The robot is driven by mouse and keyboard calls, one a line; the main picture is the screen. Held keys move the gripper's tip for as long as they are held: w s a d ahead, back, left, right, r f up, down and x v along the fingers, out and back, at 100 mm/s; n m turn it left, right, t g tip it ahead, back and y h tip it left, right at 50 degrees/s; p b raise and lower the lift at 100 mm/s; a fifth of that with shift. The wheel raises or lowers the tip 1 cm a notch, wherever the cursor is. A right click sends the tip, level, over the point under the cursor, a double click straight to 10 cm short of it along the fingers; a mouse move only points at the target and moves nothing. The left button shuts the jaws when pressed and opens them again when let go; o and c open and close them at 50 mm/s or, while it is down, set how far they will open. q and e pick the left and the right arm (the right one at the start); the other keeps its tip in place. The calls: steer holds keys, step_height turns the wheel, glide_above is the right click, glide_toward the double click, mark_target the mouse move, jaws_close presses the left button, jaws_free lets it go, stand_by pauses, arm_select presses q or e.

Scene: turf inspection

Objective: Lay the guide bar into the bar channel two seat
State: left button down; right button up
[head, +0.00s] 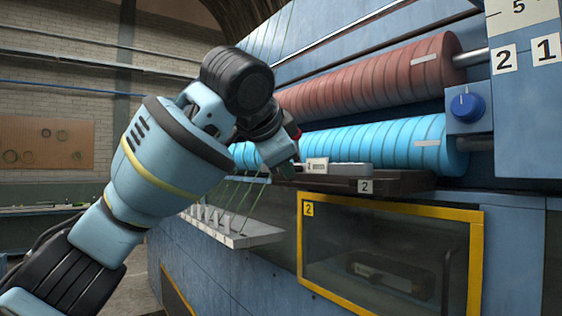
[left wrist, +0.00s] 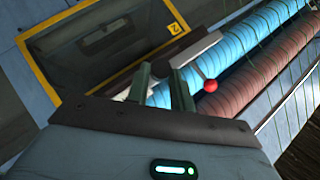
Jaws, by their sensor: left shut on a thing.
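The guide bar (left wrist: 196,49) is a pale grey bar running through my left gripper (left wrist: 162,82) in the left wrist view. The gripper's two fingers are shut on it. In the head view, the guide bar (head: 349,170) shows as a grey length close over the dark bar channel two seat (head: 402,183), which carries a "2" label. The bar looks roughly parallel to the channel. I cannot tell whether it touches the seat. In the head view, my left gripper is mostly hidden by its own wrist. My right gripper is not in view.
A blue roller (head: 380,146) and a red-brown roller (head: 375,78) lie behind the channel. A yellow-framed window (head: 393,207) is below it. A ledge with several green strands (head: 235,235) is at lower left. A red ball (left wrist: 210,86) is close by the fingers.

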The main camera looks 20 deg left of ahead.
mark_target(304, 172)
arm_select(q)
steer(key=shift+w+d+r, duration=0.1)
steer(key=shift+w+d, duration=0.7)
steer(key=shift+w, duration=0.2)
steer(key=shift+w+d, duration=0.75)
steer(key=shift+w, duration=0.2)
stand_by(0.7)
steer(key=shift+f, duration=1.05)
stand_by(0.6)
steer(key=c, duration=1.1)
jaws_free()
steer(key=shift+c, duration=0.2)
steer(key=v, duration=0.8)
steer(key=shift+f, duration=0.1)
